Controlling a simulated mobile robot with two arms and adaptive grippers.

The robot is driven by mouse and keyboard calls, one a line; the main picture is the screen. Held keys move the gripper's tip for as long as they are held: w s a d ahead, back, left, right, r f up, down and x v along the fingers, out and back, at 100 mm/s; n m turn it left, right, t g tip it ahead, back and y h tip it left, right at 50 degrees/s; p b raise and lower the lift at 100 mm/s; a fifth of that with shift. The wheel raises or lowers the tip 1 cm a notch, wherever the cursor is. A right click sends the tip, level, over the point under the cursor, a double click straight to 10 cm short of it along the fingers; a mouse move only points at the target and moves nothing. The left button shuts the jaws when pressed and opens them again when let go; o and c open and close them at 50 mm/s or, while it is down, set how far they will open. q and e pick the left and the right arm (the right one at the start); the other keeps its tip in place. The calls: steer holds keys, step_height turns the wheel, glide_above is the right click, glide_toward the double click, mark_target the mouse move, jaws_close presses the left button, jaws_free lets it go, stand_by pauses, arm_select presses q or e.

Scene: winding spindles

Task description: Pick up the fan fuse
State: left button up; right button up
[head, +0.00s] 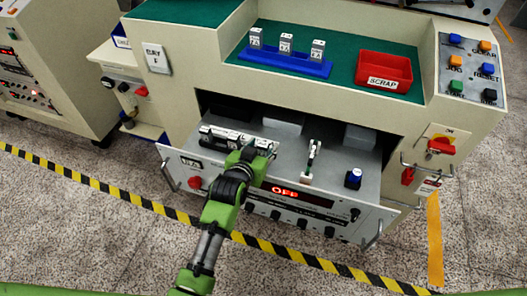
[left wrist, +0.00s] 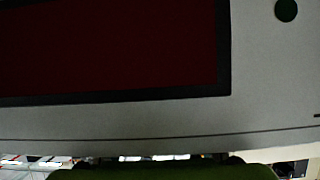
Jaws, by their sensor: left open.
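My left gripper (head: 262,148) is open over the front left of the pulled-out drawer, at the right end of a black fuse row (head: 222,136) with white labels. It hides part of that row. Three white labelled pieces, apparently spare fuses (head: 286,45), stand upright in a blue rack (head: 288,64) on the green top. The labels are too small to read, so I cannot tell which one is the fan fuse. The left wrist view shows a dark red display window (left wrist: 110,45) in a grey panel, and no fuse clearly. My right gripper is not in view.
A red SCRAP bin (head: 384,71) stands right of the rack. A switch lever (head: 313,158) and a blue-capped knob (head: 353,178) stand up from the drawer. The drawer front (head: 330,218) has a lit OFF display and metal handles. A red-yellow switch (head: 440,146) is at right.

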arm_select(q)
steer(key=c, duration=1.2)
steer(key=shift+r, duration=0.1)
